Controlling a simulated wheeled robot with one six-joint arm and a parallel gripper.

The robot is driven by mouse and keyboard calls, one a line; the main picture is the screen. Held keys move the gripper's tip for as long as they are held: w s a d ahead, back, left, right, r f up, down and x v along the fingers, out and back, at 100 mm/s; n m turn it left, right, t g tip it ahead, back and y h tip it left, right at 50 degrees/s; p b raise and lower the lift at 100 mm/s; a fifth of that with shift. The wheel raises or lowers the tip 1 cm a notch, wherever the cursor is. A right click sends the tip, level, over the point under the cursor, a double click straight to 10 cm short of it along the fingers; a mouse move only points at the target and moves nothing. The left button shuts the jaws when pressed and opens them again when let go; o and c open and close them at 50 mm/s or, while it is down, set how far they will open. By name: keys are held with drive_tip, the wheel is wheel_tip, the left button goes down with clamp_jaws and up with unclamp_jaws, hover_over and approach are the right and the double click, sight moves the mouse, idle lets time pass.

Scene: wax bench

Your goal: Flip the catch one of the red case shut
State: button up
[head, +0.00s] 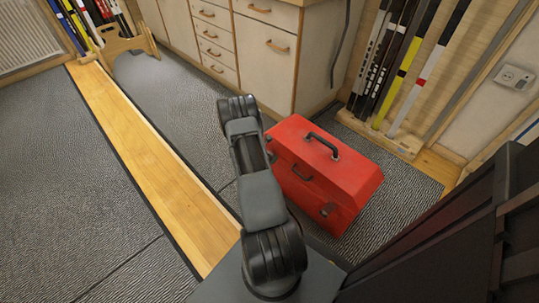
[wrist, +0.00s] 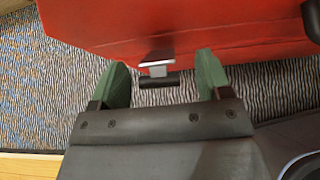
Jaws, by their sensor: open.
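The red case (head: 340,186) stands on the carpet with its lid down, and its front fills the top of the wrist view (wrist: 200,28). A small catch with a pale metal plate and a dark end (wrist: 157,65) juts from the case's lower visible edge in the wrist view. My gripper (wrist: 163,60) is open, its two green fingers on either side of the catch with gaps to both. I see no contact. In the head view my arm hides the gripper. Another dark catch (head: 327,210) shows near the case's right front corner.
Open carpet (head: 60,190) lies left of the wooden strip (head: 140,155).

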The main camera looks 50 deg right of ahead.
drive_tip(key=p+v, duration=0.3)
drive_tip(key=v, duration=0.9)
drive_tip(key=shift+a+p, duration=0.2)
drive_tip(key=shift+p, duration=0.1)
drive_tip(key=shift+c, duration=0.5)
drive_tip(key=shift+n+h, duration=0.6)
drive_tip(key=shift+h, duration=0.2)
drive_tip(key=a+f+p, duration=0.1)
drive_tip(key=a, duration=0.1)
drive_tip(key=w+a+f+p, duration=0.1)
drive_tip(key=a, duration=0.1)
drive_tip(key=a+f+p, duration=0.1)
drive_tip(key=a, duration=0.2)
drive_tip(key=shift+w, duration=0.15)
drive_tip(key=c, duration=0.6)
drive_tip(key=shift+d+m, duration=0.3)
drive_tip(key=shift+m, duration=0.1)
drive_tip(key=shift+c, duration=0.8)
drive_tip(key=shift+m+g+h, duration=0.3)
drive_tip(key=shift+h, duration=0.1)
drive_tip(key=b+x, duration=0.1)
drive_tip(key=x, duration=0.3)
drive_tip(key=r+b+x, duration=0.1)
drive_tip(key=x, duration=0.3)
drive_tip(key=b+x, duration=0.1)
drive_tip(key=x, duration=0.3)
drive_tip(key=shift+d+b, duration=0.35)
drive_tip(key=shift+d, duration=0.15)
clamp_jaws()
drive_tip(key=shift+d, duration=0.65)
